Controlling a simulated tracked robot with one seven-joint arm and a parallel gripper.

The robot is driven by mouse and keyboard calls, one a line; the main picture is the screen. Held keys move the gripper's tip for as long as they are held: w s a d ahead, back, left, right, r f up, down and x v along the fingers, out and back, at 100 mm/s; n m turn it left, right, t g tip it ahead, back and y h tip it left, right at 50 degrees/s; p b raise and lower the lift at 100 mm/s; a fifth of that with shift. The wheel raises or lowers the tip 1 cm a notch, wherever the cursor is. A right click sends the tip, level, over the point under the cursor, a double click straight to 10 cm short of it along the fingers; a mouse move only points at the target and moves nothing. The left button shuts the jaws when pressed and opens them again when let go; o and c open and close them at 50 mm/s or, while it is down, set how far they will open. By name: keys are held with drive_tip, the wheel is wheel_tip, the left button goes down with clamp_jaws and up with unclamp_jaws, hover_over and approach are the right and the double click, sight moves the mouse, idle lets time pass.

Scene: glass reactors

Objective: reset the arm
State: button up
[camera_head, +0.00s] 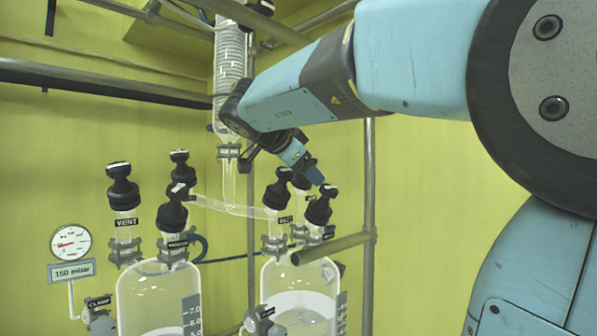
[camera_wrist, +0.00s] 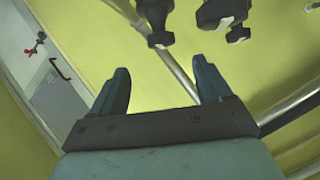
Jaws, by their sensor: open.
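My arm reaches from the right across the upper part of the head view. My gripper (camera_head: 317,178) points down and right there, close to the black knobs on top of the right glass vessel (camera_head: 300,300). In the wrist view my gripper (camera_wrist: 160,92) shows two blue fingers spread wide, with nothing between them but a metal rod in the background. Black knobs (camera_wrist: 222,12) hang at the top of that view, beyond the fingertips. I cannot tell from the head view whether the gripper touches a knob.
A left glass vessel (camera_head: 155,300) carries black knobs, one labelled VENT (camera_head: 123,188). A gauge (camera_head: 70,243) reads beside a 150 mbar label. A coiled glass condenser (camera_head: 229,75) stands behind my arm. Metal rails (camera_head: 120,85) and a vertical pole (camera_head: 369,200) frame the space. A door (camera_wrist: 50,75) shows at left.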

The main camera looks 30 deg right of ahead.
drive_tip(key=shift+r, duration=0.1)
drive_tip(key=w+a+r+n+t+y, duration=0.2)
drive_tip(key=w+a+r+n+t, duration=0.25)
drive_tip(key=t, duration=0.55)
drive_tip(key=s+a+f+n+y, duration=0.6)
drive_tip(key=a+f+n+y, duration=0.35)
drive_tip(key=n, duration=0.25)
drive_tip(key=s+d+f+n+g, duration=0.1)
drive_tip(key=s+d+f+g, duration=0.1)
drive_tip(key=s+f+g, duration=0.3)
drive_tip(key=s+d+f+n+g, duration=0.1)
drive_tip(key=s+d+f+g, duration=0.2)
drive_tip(key=s+f, duration=0.9)
wheel_tip(320, 180, down, 6)
drive_tip(key=g+h, duration=0.1)
drive_tip(key=g, duration=0.1)
drive_tip(key=shift+d+g, duration=0.25)
drive_tip(key=shift+g, duration=0.15)
